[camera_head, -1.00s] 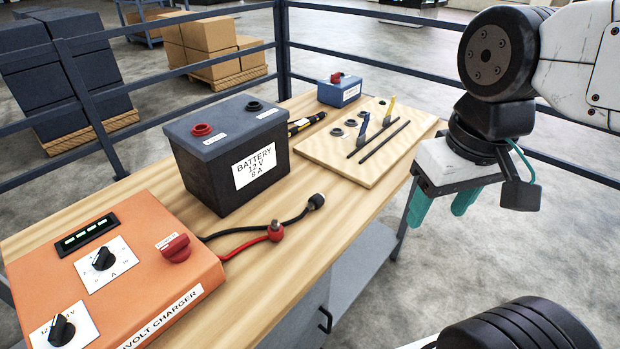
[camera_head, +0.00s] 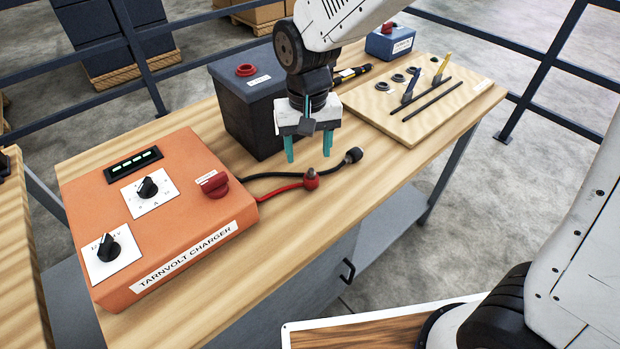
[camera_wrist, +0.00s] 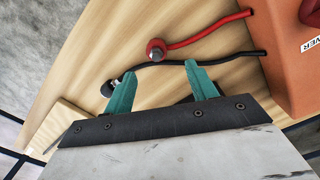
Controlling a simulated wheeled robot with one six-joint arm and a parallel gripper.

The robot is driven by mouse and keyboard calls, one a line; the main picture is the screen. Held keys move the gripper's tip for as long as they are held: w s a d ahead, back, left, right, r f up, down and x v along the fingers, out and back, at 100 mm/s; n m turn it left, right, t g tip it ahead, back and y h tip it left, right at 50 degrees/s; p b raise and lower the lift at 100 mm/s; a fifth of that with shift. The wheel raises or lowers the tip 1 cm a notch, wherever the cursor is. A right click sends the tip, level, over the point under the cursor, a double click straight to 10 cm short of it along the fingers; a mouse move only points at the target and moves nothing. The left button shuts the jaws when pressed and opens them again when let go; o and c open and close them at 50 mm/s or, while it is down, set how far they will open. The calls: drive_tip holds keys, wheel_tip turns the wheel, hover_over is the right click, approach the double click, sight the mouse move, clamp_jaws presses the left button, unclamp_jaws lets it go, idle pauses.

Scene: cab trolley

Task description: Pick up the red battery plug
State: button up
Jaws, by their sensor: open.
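The red battery plug (camera_head: 311,180) lies on the wooden bench top at the end of a red cable from the orange charger (camera_head: 150,215). It also shows in the wrist view (camera_wrist: 156,50), beyond the fingertips, with a grey metal tip. The black plug (camera_head: 353,155) lies behind and to the right of it, on a black cable; in the wrist view it shows close to the left finger (camera_wrist: 108,89). My gripper (camera_head: 308,158) points down above the bench with its teal fingers apart and empty. It is near the red plug and does not visibly touch it.
The dark battery (camera_head: 240,110) stands just behind and left of my gripper, partly hidden by my arm. A wooden tool board (camera_head: 415,105) with several tools and a blue box (camera_head: 389,42) are at the back right. The bench front is clear.

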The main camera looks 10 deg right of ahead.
sight(311, 171)
drive_tip(key=shift+f, duration=0.2)
drive_tip(key=f, duration=0.7)
drive_tip(key=shift+s+d+f, duration=0.1)
drive_tip(key=shift+s+d, duration=0.15)
drive_tip(key=shift+s, duration=0.1)
clamp_jaws()
